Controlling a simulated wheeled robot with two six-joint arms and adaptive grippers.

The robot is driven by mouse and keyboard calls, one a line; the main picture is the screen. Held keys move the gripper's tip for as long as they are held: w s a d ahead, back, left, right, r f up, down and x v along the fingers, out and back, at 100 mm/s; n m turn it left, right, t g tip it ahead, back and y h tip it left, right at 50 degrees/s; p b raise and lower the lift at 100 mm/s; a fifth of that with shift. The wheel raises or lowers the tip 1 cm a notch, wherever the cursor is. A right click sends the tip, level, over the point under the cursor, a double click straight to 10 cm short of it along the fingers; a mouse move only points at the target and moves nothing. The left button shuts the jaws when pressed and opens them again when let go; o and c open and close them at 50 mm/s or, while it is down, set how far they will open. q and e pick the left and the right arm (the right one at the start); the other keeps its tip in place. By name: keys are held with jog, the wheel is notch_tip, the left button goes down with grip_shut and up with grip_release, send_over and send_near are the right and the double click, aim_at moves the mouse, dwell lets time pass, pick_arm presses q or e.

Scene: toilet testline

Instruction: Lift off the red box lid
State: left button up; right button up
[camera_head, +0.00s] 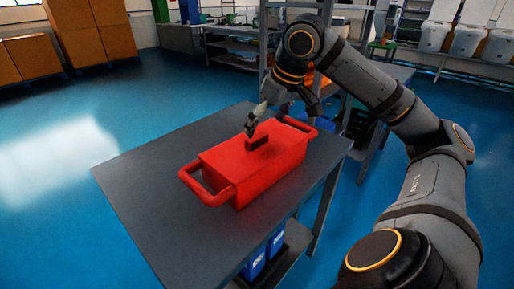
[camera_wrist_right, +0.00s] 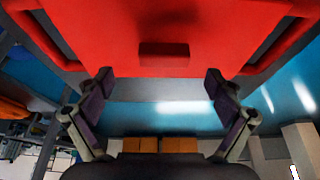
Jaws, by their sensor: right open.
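A red box (camera_head: 247,165) with a loop handle at each end stands on a dark grey table. Its flat red lid (camera_head: 232,152) is on the box and has a small red block-shaped handle (camera_head: 257,142) on top. In the right wrist view the lid (camera_wrist_right: 100,35) fills the top, with the lid handle (camera_wrist_right: 164,54) just ahead of the fingers. My right gripper (camera_wrist_right: 158,85) is open and empty, its fingers apart on either side of the handle's line and not around it. In the head view this gripper (camera_head: 262,122) is just above the far side of the lid. My left gripper is not in view.
The dark grey table (camera_head: 140,180) has free room left of the box. Blue containers (camera_head: 254,262) sit on its lower shelf. A metal rack (camera_head: 236,48) stands behind, and cardboard boxes (camera_head: 98,35) stand at the back left. Blue floor is open on the left.

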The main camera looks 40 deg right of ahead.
aim_at(258, 137)
jog(key=x, duration=0.4)
jog(key=shift+w+a+f, duration=0.1)
jog(key=shift+a+f, duration=0.15)
jog(key=shift+w+f, duration=0.1)
jog(key=shift+f, duration=0.1)
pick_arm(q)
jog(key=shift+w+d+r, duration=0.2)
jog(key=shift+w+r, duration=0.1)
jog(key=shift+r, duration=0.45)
pick_arm(e)
jog(key=shift+r, duration=0.1)
jog(key=c, duration=1.3)
jog(key=shift+r, duration=0.15)
